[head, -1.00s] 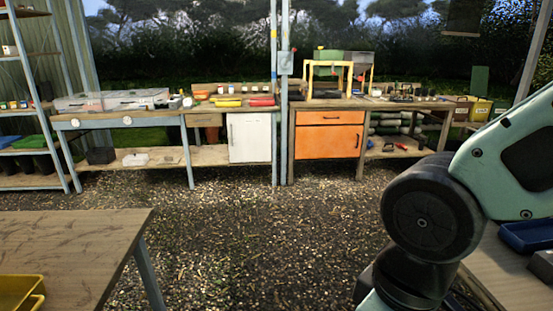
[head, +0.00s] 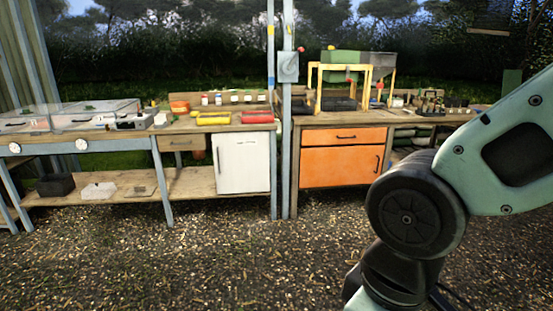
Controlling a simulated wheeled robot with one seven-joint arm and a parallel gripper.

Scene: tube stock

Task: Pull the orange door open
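The orange door (head: 340,168) is on the front of a wooden cabinet under the workbench, right of the middle of the head view. It looks closed, with a dark upright handle (head: 377,164) near its right edge. A narrower orange drawer front (head: 345,138) with a dark flat handle sits just above it. My arm stands at the right of the view, its elbow well in front of the cabinet. My gripper is outside the picture.
A white door (head: 243,163) is left of a grey-blue post (head: 288,140). The bench top (head: 220,126) carries red and yellow items. A yellow frame (head: 316,90) stands above the orange cabinet. Open gravel floor (head: 250,265) lies before the benches.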

